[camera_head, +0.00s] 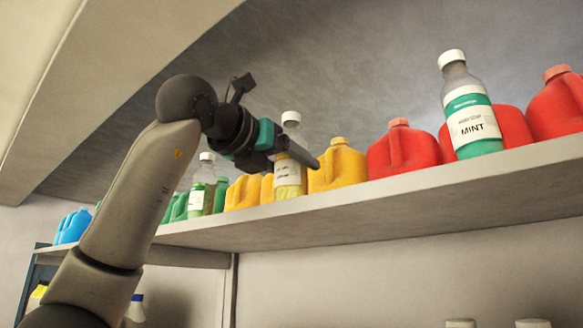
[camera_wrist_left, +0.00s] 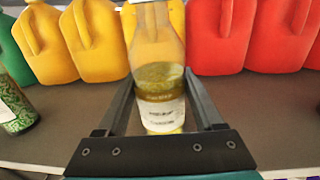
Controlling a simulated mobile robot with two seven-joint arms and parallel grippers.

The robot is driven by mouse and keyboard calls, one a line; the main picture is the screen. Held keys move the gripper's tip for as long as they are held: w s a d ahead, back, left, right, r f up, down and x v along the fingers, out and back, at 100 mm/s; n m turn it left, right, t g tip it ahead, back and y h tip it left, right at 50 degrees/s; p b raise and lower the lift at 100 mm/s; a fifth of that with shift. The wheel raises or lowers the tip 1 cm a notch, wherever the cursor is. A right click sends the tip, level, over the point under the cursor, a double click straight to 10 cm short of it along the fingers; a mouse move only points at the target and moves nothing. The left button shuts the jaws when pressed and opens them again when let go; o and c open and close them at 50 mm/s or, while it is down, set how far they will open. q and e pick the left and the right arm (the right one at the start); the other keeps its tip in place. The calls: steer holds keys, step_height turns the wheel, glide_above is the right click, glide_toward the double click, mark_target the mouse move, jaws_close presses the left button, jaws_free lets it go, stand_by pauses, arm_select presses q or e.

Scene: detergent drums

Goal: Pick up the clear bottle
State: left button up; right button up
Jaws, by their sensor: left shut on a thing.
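The clear bottle (camera_wrist_left: 160,85) has a white label and yellow-green liquid in it. It stands upright at the shelf's front in the head view (camera_head: 288,178), with a white cap. My left gripper (camera_head: 300,158) is shut on it, one finger passing across its front. In the left wrist view the two fingers of the gripper (camera_wrist_left: 160,95) lie on either side of the bottle. The bottle's top is cut off in that view. Whether its base touches the shelf is hard to tell. My right gripper is not in view.
The shelf (camera_head: 400,198) holds yellow jugs (camera_head: 340,168) and red jugs (camera_head: 403,150) behind the bottle. A mint bottle (camera_head: 469,115) stands to the right. A green-liquid bottle (camera_head: 201,188) stands to the left, close to my gripper. Blue jugs (camera_head: 73,226) are at far left.

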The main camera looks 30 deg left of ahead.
mark_target(291, 115)
arm_select(q)
jaws_close()
steer(key=shift+r, duration=0.15)
steer(key=shift+r, duration=4.85)
